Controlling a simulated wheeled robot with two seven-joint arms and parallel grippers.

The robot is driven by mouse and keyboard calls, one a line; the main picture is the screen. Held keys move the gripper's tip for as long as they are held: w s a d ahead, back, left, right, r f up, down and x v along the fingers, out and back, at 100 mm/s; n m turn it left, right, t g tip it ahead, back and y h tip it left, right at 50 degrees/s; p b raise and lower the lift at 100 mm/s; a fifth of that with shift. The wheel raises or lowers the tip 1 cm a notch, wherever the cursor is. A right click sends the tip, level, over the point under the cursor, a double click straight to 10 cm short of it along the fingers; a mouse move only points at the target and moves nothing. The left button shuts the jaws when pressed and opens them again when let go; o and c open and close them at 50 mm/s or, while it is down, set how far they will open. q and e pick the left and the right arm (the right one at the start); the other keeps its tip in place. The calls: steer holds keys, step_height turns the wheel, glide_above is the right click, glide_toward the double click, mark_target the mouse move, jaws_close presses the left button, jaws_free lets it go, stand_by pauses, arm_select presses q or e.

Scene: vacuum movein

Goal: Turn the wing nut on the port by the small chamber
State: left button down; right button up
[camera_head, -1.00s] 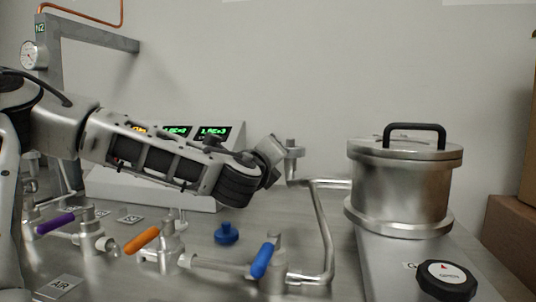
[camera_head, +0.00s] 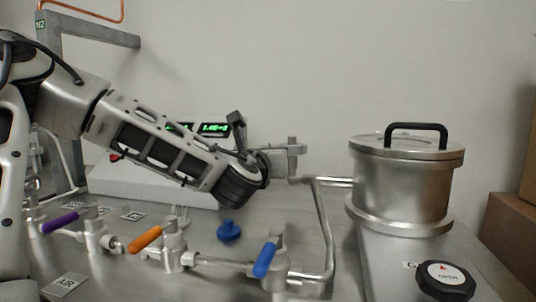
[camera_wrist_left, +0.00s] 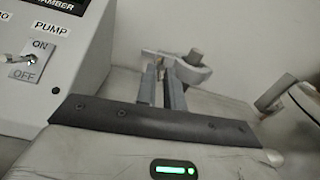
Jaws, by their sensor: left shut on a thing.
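The small chamber (camera_head: 402,185) is a steel cylinder with a black-handled lid, at the right in the head view. To its left, the port (camera_head: 293,158) tops the bent steel pipe. In the left wrist view the port's grey clamp (camera_wrist_left: 196,72) stands just beyond the fingers. My left gripper (camera_head: 268,156) is at the port's left side in the head view. In the wrist view its two fingers (camera_wrist_left: 162,82) are close together, shut on the wing nut at the clamp's left end. The nut is mostly hidden between them. My right gripper is not in view.
Valves with purple (camera_head: 60,221), orange (camera_head: 146,239) and blue (camera_head: 265,260) handles line the front. A blue knob (camera_head: 229,231) stands below my wrist. A black round knob (camera_head: 446,280) is front right. A pump switch panel (camera_wrist_left: 50,60) is left in the wrist view.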

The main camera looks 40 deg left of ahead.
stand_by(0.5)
arm_select(q)
steer(key=c, duration=1.8)
jaws_free()
